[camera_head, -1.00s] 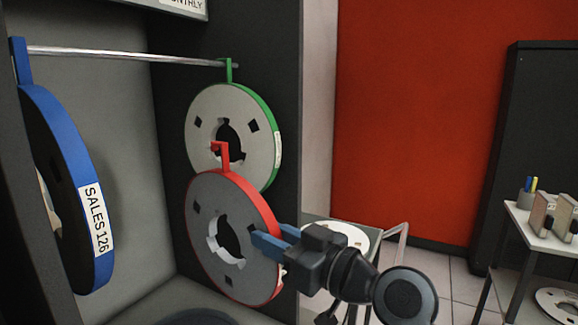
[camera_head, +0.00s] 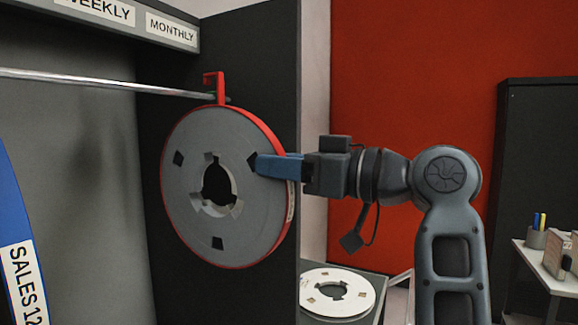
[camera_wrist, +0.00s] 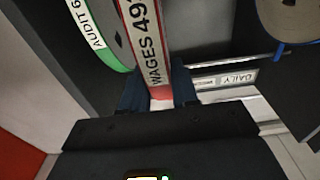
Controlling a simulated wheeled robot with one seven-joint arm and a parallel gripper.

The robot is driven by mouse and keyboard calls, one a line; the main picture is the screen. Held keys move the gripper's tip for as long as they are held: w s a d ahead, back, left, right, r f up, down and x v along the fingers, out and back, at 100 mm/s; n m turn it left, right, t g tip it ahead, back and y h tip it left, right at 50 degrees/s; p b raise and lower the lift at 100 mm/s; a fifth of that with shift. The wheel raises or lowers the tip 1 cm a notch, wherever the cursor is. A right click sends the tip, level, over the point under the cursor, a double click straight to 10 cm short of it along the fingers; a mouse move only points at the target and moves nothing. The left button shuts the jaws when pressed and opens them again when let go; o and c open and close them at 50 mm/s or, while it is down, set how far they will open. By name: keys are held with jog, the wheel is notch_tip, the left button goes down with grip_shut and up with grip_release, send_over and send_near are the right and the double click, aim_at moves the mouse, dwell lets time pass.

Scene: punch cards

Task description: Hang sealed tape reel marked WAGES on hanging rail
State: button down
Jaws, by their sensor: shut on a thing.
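The WAGES reel is a grey disc with a red rim (camera_head: 210,185) and a red hook on top. Its label reading WAGES shows in the wrist view (camera_wrist: 148,45). My gripper (camera_head: 262,165) is shut on the right side of its rim and holds it upright. It also shows in the wrist view (camera_wrist: 158,98). The metal hanging rail (camera_head: 90,84) runs across the cabinet. The red hook stands at the rail's right end, with its top above rail height. I cannot tell whether it is over the rail or in front of it.
A blue SALES reel (camera_head: 18,250) hangs at the left. The green AUDIT reel (camera_wrist: 100,35) is close beside the red one in the wrist view and hidden in the head view. A white reel (camera_head: 338,292) lies on a low surface. The rail's middle is clear.

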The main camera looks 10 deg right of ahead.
aim_at(234, 168)
jog(key=shift+x, duration=3.6)
jog(key=shift+f+b, duration=0.45)
jog(key=shift+f, duration=0.15)
jog(key=shift+a, duration=0.1)
